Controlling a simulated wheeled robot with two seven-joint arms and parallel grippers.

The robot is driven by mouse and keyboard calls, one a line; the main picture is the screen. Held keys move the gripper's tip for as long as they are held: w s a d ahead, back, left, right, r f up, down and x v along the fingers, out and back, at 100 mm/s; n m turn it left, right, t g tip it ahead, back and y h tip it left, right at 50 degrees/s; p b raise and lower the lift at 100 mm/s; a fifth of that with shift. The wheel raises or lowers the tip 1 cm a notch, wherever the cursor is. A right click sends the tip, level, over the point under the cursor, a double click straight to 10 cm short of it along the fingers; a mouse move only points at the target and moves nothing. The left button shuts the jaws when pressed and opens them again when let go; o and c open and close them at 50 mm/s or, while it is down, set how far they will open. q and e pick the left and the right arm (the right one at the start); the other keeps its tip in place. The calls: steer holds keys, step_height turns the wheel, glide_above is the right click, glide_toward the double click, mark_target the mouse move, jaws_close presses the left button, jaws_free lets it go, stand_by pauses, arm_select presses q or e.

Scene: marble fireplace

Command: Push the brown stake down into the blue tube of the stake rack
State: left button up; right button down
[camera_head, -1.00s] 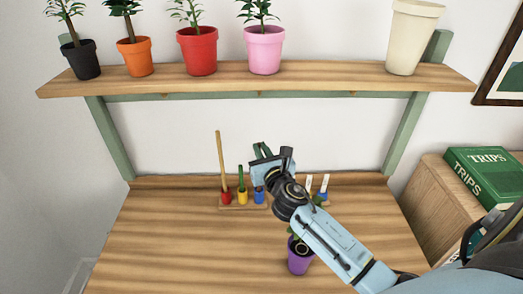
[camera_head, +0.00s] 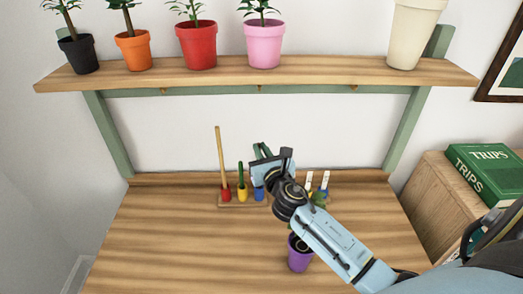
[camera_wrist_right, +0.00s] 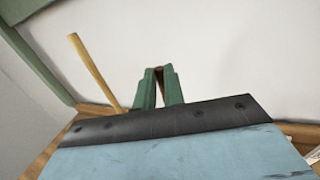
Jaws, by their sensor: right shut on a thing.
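The stake rack (camera_head: 228,205) stands at the back of the wooden table. It has a red tube with a tall tan stake (camera_head: 220,158), a yellow tube with a short green stake (camera_head: 240,176), and a blue tube (camera_head: 259,194). My right gripper (camera_head: 262,150) is above the blue tube. In the right wrist view its green fingers (camera_wrist_right: 160,88) are shut on the brown stake (camera_wrist_right: 160,80), of which only a thin strip shows between them. The stake's lower end is hidden, so I cannot tell how deep it sits. My left gripper is not in view.
A purple pot (camera_head: 299,256) stands below my right forearm. White-tagged items (camera_head: 317,184) are right of the gripper. A shelf (camera_head: 260,76) with several pots hangs above. Green books (camera_head: 484,170) lie on a cabinet at right. The table's left side is clear.

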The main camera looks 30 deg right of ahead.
steer(key=shift+f, duration=0.1)
steer(key=c, duration=1.4)
jaws_free()
